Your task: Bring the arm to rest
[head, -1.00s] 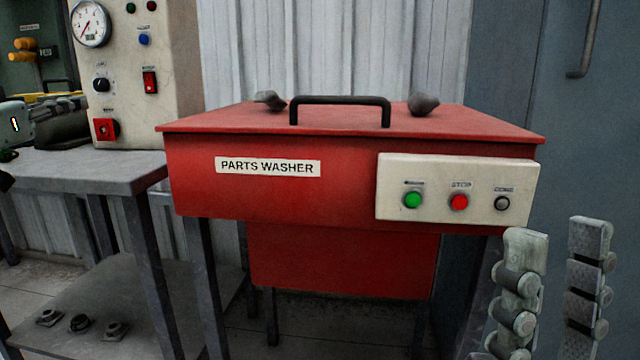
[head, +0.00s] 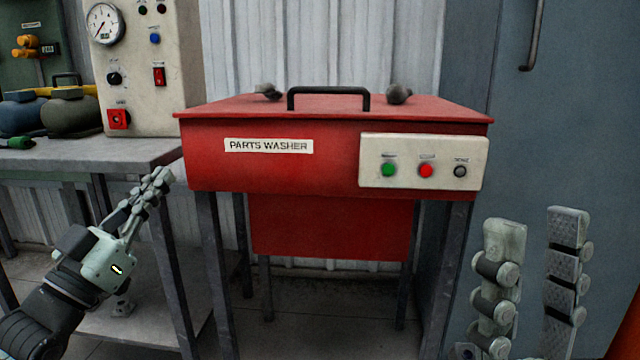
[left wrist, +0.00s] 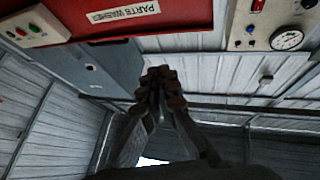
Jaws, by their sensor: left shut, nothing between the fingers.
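My left gripper (head: 162,182) is at the lower left of the head view, in front of the grey bench. Its fingers point up and to the right. They are closed together with nothing between them. In the left wrist view its fingertips (left wrist: 160,76) meet, with the red washer beyond. My right gripper (head: 533,275) stands at the lower right of the head view. Its two fingers point up, spread apart and empty. The rest of the right arm is out of view.
The red parts washer (head: 240,170) stands at the centre, with a white button panel (head: 424,160). The grey bench (head: 105,152) at the left carries a gauge box (head: 150,70). A grey cabinet (head: 530,120) stands at the right. Floor shows below the washer.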

